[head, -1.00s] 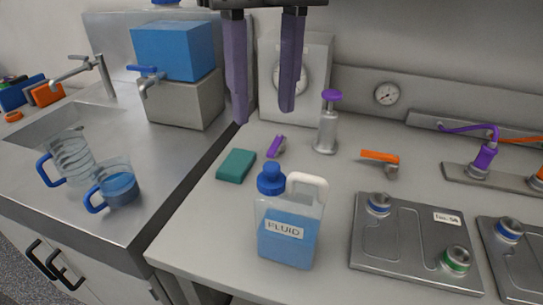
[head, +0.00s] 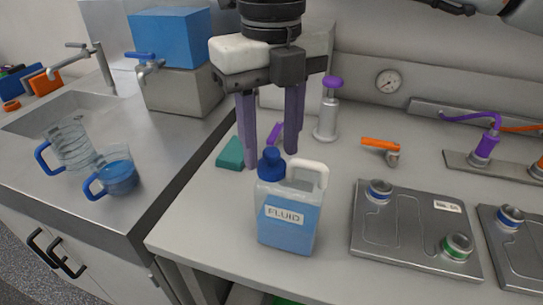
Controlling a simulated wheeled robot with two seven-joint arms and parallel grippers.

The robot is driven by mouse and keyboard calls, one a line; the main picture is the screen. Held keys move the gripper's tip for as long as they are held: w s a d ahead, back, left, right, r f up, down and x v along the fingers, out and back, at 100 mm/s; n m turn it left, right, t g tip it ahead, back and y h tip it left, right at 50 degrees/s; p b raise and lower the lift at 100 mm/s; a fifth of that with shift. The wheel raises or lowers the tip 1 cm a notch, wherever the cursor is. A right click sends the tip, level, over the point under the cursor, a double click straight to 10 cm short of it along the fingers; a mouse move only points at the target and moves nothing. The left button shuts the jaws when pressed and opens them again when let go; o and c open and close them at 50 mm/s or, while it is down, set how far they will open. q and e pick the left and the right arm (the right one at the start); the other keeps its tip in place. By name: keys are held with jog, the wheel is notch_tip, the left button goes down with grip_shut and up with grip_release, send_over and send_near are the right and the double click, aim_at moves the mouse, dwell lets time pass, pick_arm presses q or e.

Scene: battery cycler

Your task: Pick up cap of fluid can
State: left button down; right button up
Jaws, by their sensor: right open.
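The fluid can (head: 287,232) is a clear jug of blue liquid with a "FLUID" label and a white handle. It stands upright near the front edge of the bench. Its blue cap (head: 271,166) is on the can's neck at the top left. My right gripper (head: 270,160) comes down from above with two purple fingers, open, pointing down. The fingertips appear to either side of the cap's upper part in the picture. No contact with the cap is visible, and I cannot tell the exact depth. My left gripper is not in view.
A teal block (head: 231,154) lies behind the can to the left. A silver pump bottle (head: 328,115) and an orange-handled valve (head: 381,146) stand behind to the right. A metal plate (head: 405,247) with ports lies right of the can. Two jugs stand near the sink (head: 60,112).

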grip_shut()
